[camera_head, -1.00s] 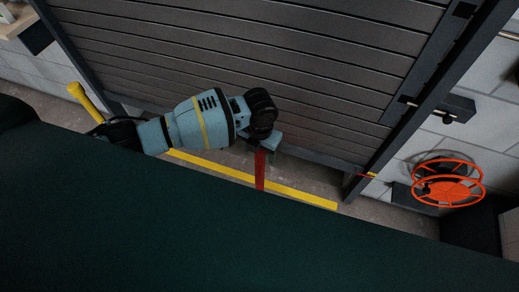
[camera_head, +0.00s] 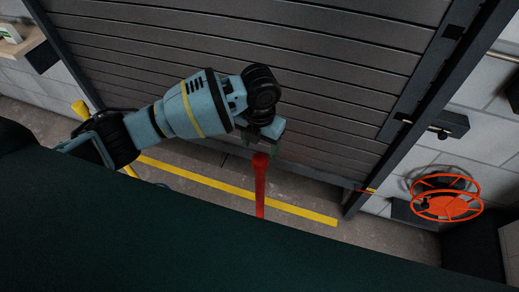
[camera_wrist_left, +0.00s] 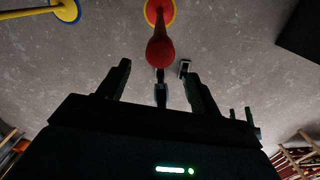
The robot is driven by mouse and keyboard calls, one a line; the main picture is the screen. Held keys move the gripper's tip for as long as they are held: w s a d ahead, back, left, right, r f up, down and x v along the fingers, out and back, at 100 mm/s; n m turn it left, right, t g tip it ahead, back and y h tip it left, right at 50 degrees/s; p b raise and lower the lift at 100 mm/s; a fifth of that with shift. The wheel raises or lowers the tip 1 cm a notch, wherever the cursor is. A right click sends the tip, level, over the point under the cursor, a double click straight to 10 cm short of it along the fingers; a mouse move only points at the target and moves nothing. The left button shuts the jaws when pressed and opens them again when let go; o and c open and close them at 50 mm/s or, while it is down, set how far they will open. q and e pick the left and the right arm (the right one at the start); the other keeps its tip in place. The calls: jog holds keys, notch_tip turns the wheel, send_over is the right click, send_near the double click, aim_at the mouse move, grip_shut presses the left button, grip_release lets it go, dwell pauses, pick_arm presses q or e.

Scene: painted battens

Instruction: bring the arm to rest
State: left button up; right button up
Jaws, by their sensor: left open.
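My left arm comes in from the left in the head view. Its gripper (camera_head: 266,145) is open and empty, just above the round top of a red post (camera_head: 260,188). In the left wrist view the two dark fingers (camera_wrist_left: 155,80) stand apart with nothing between them. The red post (camera_wrist_left: 160,47) rises ahead of the fingers from a red and yellow disc on the floor. The gap between the gripper and the post is small and hard to judge. My right gripper is out of view.
A grey slatted shutter (camera_head: 240,50) stands close behind the arm. A yellow line (camera_head: 230,187) runs along the floor. A yellow post (camera_head: 80,108) is at left, partly behind my arm. An orange wheel (camera_head: 446,204) is at right. A wooden shelf (camera_head: 22,38) is at upper left.

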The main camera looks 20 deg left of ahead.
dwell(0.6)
pick_arm(q)
jog(key=s+d+f+n+h, duration=0.2)
jog(key=s+d+f+n, duration=0.15)
jog(key=s+n, duration=0.45)
jog(key=s+d+f+n+h, duration=0.2)
jog(key=s+f+n, duration=0.3)
jog(key=s+n, duration=0.25)
jog(key=s+a+f+n+t+y, duration=0.15)
jog(key=s+a+n+y, duration=0.25)
jog(key=s+a+n, duration=1.35)
jog(key=w+d+f+n+t+h, duration=0.1)
jog(key=w+d+f+t, duration=0.1)
jog(key=f+t, duration=0.1)
jog(key=w+d+f+n+t+h, duration=0.1)
jog(key=w+d+f+n+t, duration=0.1)
jog(key=f, duration=0.4)
jog(key=shift+w+d+f+t, duration=0.3)
jog(key=shift+w+d+t, duration=0.25)
jog(key=shift+t, duration=0.6)
jog(key=shift+s+d, duration=0.1)
